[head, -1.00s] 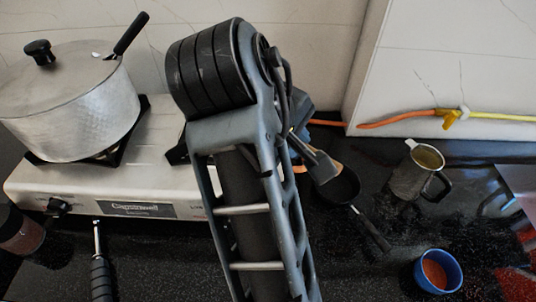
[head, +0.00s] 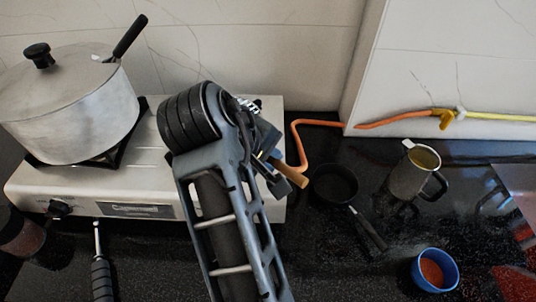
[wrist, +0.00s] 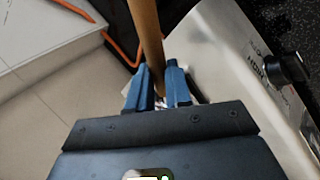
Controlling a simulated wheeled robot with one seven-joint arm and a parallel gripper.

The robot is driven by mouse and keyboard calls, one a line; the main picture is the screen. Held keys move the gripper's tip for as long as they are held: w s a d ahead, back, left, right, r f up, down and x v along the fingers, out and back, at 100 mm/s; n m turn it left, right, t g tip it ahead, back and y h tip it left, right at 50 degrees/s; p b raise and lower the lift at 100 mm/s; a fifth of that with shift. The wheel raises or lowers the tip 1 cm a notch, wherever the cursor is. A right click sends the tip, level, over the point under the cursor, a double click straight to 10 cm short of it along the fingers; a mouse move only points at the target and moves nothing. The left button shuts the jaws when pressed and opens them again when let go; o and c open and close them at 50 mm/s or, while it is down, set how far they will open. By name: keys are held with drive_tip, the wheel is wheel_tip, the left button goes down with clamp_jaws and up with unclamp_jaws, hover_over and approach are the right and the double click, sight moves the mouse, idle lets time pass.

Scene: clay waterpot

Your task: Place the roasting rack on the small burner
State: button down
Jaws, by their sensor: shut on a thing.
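My gripper (head: 267,158) is over the right end of the white stove (head: 150,178), partly hidden by my own arm. In the wrist view my gripper (wrist: 158,88) has its blue fingers shut on the wooden handle of the roasting rack (wrist: 147,30). The same handle of the roasting rack (head: 291,174) sticks out to the lower right in the head view. A light, mesh-like piece shows behind my arm, but I cannot tell whether it is the rack's grid. The small burner is hidden behind my arm.
A large lidded pot (head: 70,110) stands on the stove's left burner. A small black pan (head: 334,186), a metal mug (head: 408,180) and a blue bowl (head: 435,270) are on the dark counter.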

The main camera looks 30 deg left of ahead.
drive_tip(key=shift+f, duration=0.15)
drive_tip(key=c, duration=1.1)
unclamp_jaws()
drive_tip(key=shift+o, duration=0.2)
drive_tip(key=v, duration=1.2)
drive_tip(key=shift+w, duration=0.1)
